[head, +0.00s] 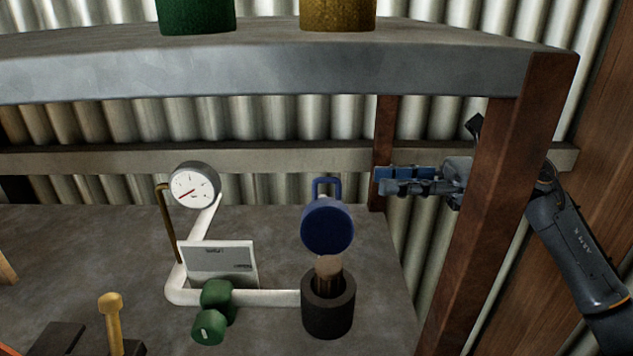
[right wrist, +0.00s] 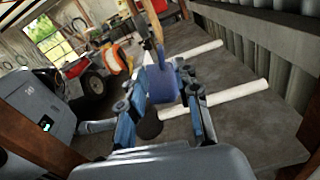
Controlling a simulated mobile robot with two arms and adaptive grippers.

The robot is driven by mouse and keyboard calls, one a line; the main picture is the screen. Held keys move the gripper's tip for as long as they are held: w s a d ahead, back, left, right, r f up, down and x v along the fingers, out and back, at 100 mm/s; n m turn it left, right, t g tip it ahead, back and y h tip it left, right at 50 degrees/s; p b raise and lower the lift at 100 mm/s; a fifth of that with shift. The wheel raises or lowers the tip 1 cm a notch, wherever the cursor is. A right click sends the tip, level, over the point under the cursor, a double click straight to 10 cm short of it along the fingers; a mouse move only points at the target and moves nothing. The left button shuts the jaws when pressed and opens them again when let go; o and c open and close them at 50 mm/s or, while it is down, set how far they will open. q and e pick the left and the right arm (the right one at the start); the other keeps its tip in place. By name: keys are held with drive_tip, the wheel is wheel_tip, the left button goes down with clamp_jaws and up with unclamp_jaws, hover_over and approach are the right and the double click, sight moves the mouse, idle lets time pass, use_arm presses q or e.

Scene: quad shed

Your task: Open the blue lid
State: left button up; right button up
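The blue lid (head: 327,226) stands upright, tipped up above a dark round cup (head: 328,308), with its loop handle (head: 326,186) at the top. The cup's mouth is uncovered and a brown piece (head: 328,268) shows at it. My right gripper (head: 381,180) is to the right of the lid, near handle height, with its arm passing behind the brown post. In the right wrist view its blue-padded fingers are spread, and the blue lid (right wrist: 162,86) shows beyond and between them. I see no grip on it. My left gripper is out of view.
A brown post (head: 491,215) crosses in front of my right arm. A grey shelf (head: 270,72) runs above. White pipe (head: 262,297) with a gauge (head: 194,186), a green valve piece (head: 213,310) and a yellow-handled tool (head: 111,318) are to the left.

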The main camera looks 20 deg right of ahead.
sight(323, 180)
drive_tip(key=p+x, duration=0.1)
drive_tip(key=x, duration=1)
drive_tip(key=shift+w, duration=0.1)
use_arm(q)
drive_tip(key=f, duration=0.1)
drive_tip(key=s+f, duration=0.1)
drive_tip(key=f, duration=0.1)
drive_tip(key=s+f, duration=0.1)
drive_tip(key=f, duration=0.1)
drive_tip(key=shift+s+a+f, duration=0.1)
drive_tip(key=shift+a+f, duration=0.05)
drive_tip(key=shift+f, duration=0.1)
use_arm(e)
clamp_jaws()
